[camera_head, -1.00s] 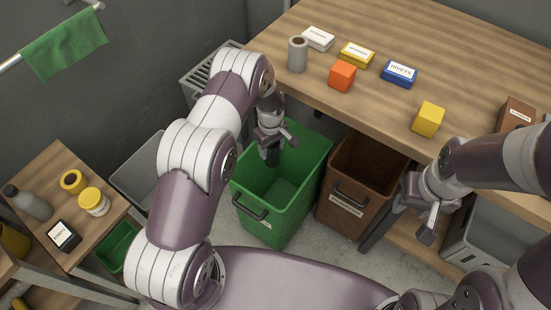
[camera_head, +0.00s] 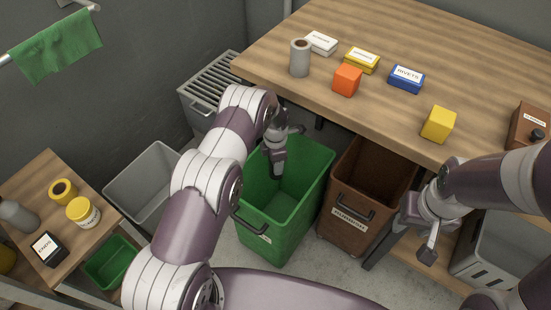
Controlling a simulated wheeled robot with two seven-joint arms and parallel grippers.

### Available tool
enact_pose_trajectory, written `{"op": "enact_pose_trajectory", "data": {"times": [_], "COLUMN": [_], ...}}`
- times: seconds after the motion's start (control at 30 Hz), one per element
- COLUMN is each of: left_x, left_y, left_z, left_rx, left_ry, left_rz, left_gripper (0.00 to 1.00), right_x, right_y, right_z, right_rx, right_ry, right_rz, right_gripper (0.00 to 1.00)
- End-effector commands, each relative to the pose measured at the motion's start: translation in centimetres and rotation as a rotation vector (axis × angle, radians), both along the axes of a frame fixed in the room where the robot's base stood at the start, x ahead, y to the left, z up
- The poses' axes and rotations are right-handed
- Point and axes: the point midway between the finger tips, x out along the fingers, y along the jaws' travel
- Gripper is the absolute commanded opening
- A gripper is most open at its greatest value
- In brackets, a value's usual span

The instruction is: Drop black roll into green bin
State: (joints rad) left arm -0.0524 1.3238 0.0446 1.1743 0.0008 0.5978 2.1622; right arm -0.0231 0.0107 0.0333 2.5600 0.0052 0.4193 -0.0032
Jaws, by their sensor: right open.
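The green bin (camera_head: 283,229) stands open on the floor, left of the brown bin. My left gripper (camera_head: 277,166) points down over the back left part of its opening. Its fingers are small and seen from the side, so I cannot tell whether they are open or shut. No black roll is clearly visible; the visible inside of the green bin looks bare green, with part hidden by my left arm and gripper. My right gripper (camera_head: 423,238) is open and empty, right of the brown bin.
The brown bin (camera_head: 358,190) stands under the wooden table (camera_head: 440,60). On the table are a grey roll (camera_head: 299,59), an orange block (camera_head: 347,80), a yellow block (camera_head: 438,124) and small boxes. A grey bin (camera_head: 147,190) and a side shelf (camera_head: 35,185) are at left.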

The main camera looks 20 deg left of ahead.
Motion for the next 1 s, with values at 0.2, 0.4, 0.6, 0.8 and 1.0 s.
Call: {"op": "enact_pose_trajectory", "data": {"times": [0.2, 0.4, 0.6, 0.8, 1.0], "left_x": [0.0, 0.0, 0.0, 0.0, 0.0], "left_y": [0.0, 0.0, 0.0, 0.0, 0.0], "left_z": [-2.2, -2.1, -2.1, -1.8, 2.2], "left_rx": [0.0, 0.0, 0.0, 0.0, 0.0], "left_ry": [0.0, 0.0, 0.0, 0.001, -0.001], "left_rz": [-0.001, -0.001, -0.001, -0.001, -0.002], "left_gripper": [0.2, 0.58, 0.85, 0.85, 0.85], "right_x": [0.0, 0.0, 0.0, 0.0, 0.0], "right_y": [0.0, 0.0, 0.0, 0.0, 0.0], "right_z": [-1.4, -1.3, -1.3, -1.1, 1.6], "right_rx": [0.0, 0.0, 0.0, 0.0, 0.0], "right_ry": [0.0, 0.0, 0.0, 0.0, 0.0], "right_rz": [0.0, 0.0, 0.0, 0.0, 0.0], "right_gripper": [0.43, 0.43, 0.43, 0.43, 0.43]}}
